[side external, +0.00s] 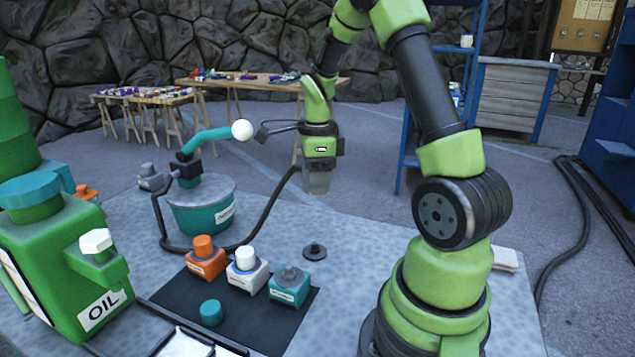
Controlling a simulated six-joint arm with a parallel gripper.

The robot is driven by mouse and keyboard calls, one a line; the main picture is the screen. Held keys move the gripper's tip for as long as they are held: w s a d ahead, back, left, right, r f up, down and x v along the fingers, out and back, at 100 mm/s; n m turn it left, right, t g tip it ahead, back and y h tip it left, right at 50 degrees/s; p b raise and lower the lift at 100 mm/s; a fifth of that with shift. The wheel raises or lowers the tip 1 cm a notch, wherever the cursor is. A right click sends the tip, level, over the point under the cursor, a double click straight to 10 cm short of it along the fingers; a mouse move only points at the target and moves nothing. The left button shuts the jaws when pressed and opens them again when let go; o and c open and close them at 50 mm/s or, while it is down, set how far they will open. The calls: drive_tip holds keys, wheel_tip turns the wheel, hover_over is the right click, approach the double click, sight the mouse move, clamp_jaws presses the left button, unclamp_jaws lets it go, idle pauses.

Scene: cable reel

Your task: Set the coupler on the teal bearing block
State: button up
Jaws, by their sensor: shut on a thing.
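My gripper (317,184) hangs in the air above the table's far side, pointing down. It is shut on the coupler at the end of a black cable (272,208); the fingers hide most of the coupler. The teal bearing block (289,289) stands on the dark mat, at the right end of a row of blocks, with a grey top showing. It is nearer the camera than my gripper, below and slightly left of it in the picture, and clearly apart from it. A loose teal cap (211,313) lies on the mat in front of the row.
Orange (205,261) and white (246,271) capped blocks stand beside the teal one. A teal reel drum (202,216) with a crank and white knob (242,130) stands behind. A green oil can (62,268) is at left. A small dark flanged piece (315,252) sits on the tabletop.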

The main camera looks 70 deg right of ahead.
drive_tip(key=a+n, duration=0.2)
drive_tip(key=a, duration=0.2)
drive_tip(key=a+f+n, duration=0.1)
drive_tip(key=a+n, duration=0.1)
drive_tip(key=a, duration=0.2)
drive_tip(key=a+n, duration=0.1)
drive_tip(key=a, duration=0.3)
drive_tip(key=shift+s+a+f+n, duration=0.15)
drive_tip(key=shift+a+f+n, duration=0.05)
drive_tip(key=shift+f+n, duration=0.2)
drive_tip(key=shift+f, duration=4.2)
drive_tip(key=o, duration=1.1)
drive_tip(key=shift+r, duration=0.15)
